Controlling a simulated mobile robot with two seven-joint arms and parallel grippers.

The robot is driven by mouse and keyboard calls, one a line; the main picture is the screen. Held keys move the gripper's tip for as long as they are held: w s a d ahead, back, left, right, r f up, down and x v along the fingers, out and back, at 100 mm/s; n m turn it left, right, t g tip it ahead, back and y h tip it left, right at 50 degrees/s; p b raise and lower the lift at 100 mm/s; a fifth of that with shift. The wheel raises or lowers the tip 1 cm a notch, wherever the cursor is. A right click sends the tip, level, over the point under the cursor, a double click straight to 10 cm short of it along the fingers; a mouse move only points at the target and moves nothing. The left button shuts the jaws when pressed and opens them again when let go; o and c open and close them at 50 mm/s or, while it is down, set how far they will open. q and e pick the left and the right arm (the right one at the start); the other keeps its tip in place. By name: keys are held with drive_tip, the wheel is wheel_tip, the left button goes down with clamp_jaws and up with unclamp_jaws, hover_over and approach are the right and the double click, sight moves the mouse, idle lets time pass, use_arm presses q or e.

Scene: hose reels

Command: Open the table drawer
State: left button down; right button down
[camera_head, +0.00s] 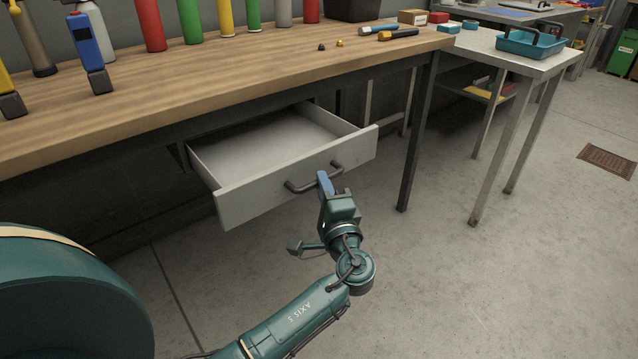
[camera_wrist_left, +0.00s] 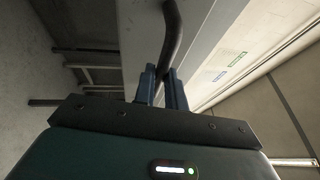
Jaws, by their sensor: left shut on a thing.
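The table drawer (camera_head: 290,190) is pulled well out from under the wooden-topped table (camera_head: 230,80). Its light grey front is tilted in the picture, and its visible inside looks empty. The dark bar handle (camera_head: 300,187) runs along the front. My left gripper (camera_head: 324,181) reaches up from below, its blue fingers shut on the middle of the handle. In the left wrist view the dark handle (camera_wrist_left: 174,35) passes between the blue fingertips (camera_wrist_left: 162,76) beside the drawer front. My right gripper is in neither view.
Several coloured cylinders (camera_head: 190,20) and a blue-and-black upright tool (camera_head: 91,50) stand on the table. A dark table leg (camera_head: 417,135) is right of the drawer. A side table (camera_head: 500,48) holds a teal tray (camera_head: 530,44).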

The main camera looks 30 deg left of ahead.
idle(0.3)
use_arm(q)
drive_tip(key=c, duration=1.5)
unclamp_jaws()
drive_tip(key=shift+o, duration=0.2)
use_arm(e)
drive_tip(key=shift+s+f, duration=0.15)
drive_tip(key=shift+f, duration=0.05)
use_arm(q)
drive_tip(key=shift+d, duration=0.1)
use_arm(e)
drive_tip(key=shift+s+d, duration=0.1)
